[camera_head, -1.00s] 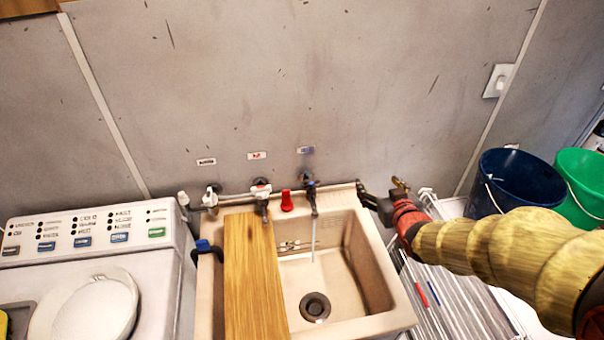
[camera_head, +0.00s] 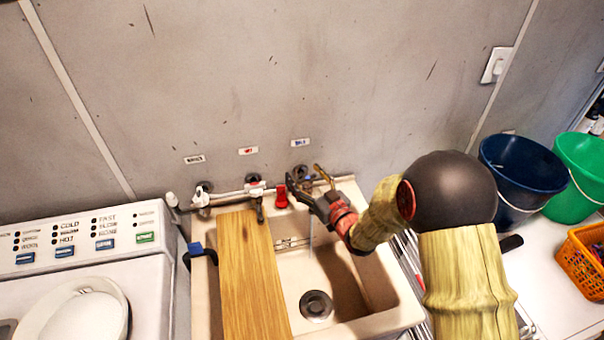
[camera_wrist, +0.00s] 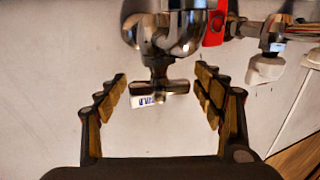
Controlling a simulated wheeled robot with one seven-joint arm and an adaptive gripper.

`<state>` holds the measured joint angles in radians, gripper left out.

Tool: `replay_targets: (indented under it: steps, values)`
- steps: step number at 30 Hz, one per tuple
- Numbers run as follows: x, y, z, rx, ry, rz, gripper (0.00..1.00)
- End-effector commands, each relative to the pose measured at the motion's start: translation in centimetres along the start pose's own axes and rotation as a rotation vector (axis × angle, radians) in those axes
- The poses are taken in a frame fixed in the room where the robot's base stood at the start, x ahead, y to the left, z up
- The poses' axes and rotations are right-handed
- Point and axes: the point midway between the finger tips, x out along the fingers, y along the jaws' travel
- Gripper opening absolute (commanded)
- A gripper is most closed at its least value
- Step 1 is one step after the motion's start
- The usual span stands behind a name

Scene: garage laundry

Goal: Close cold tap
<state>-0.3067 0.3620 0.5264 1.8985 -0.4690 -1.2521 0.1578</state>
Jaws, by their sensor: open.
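The cold tap (camera_head: 301,171) is on the wall pipe below the blue label (camera_head: 300,142), above the sink's right part; my gripper hides most of it. In the wrist view the tap's metal body (camera_wrist: 163,32) shows at the top, with its dark cross handle (camera_wrist: 158,88) below. My gripper (camera_head: 308,194) is at the tap in the head view. In the wrist view my gripper (camera_wrist: 163,88) is open, its fingers on either side of the cross handle, with gaps showing; contact is not visible.
The sink (camera_head: 385,316) has a wooden board (camera_head: 252,280) across its left part. A red fitting (camera_head: 281,197) and another tap (camera_head: 257,190) stand just left of the cold tap. A washing machine (camera_head: 90,245) is at left; blue (camera_head: 530,170) and green (camera_head: 575,178) buckets are at right.

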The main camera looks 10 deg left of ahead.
Motion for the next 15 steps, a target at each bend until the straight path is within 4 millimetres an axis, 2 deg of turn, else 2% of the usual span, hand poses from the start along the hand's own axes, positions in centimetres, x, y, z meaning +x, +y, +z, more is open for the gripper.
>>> replay_targets:
  steps: [6, 15]
  values:
    - [1.7, 0.0, 0.0, 0.0, 0.0, 0.001, 0.68]
    - [1.8, 0.0, 0.0, 0.0, 0.0, 0.001, 0.67]
